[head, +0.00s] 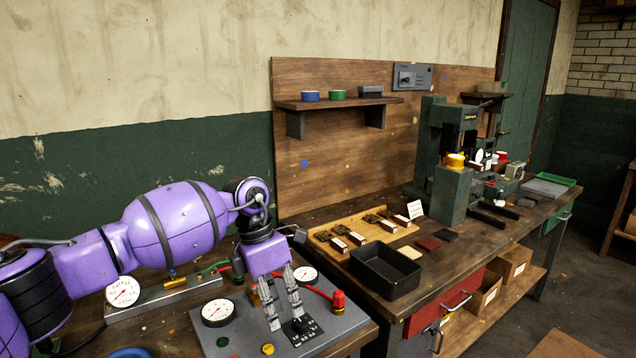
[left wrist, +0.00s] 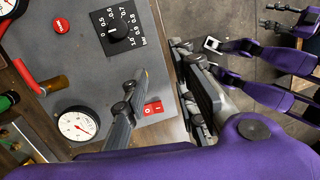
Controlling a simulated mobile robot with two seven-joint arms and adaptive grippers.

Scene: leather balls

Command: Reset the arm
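My left arm comes in from the left in the head view. My left gripper (head: 286,316) points down over a grey control panel (head: 246,336), its two fingers apart and nothing between them. In the left wrist view the fingers (left wrist: 160,62) are also apart and empty. A black dial knob with white numbers (head: 301,327) is beside the fingertips; it also shows in the left wrist view (left wrist: 118,33). A red-and-white switch (left wrist: 153,107) lies near one finger. Whether the fingers touch the panel I cannot tell.
Gauges (head: 217,312) and a red-capped fitting (head: 338,301) stand on the panel close to the gripper. To the right is a workbench with a black tray (head: 385,270), a wooden board (head: 335,222) and a green press (head: 452,190). A shelf (head: 335,103) hangs behind.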

